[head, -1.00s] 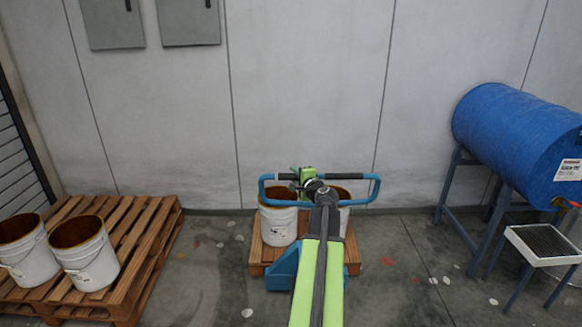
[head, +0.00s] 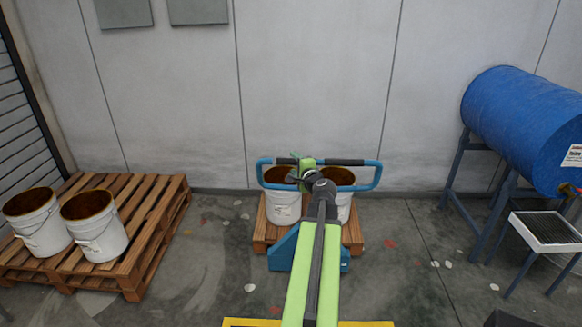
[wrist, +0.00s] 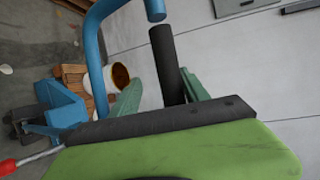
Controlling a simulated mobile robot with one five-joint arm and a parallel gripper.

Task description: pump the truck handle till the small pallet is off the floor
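The pallet truck's blue handle loop (head: 377,178), with black grip sleeves on its top bar, stands in front of me in the head view. It also shows in the wrist view (wrist: 92,45). My gripper (head: 306,168) is at the middle of that bar. In the wrist view my gripper's two green fingers (wrist: 162,80) are apart, with a black sleeve (wrist: 166,60) between them and a gap at the left finger. The small pallet (head: 354,237) carries two white buckets (head: 283,208), beyond the truck's blue body (head: 282,250). Any clearance under the pallet is hidden.
A larger wooden pallet (head: 150,232) with two open white buckets (head: 95,232) is at the left. A blue drum (head: 520,125) on a stand and a small grated table (head: 546,230) are at the right. The wall (head: 310,90) is close behind.

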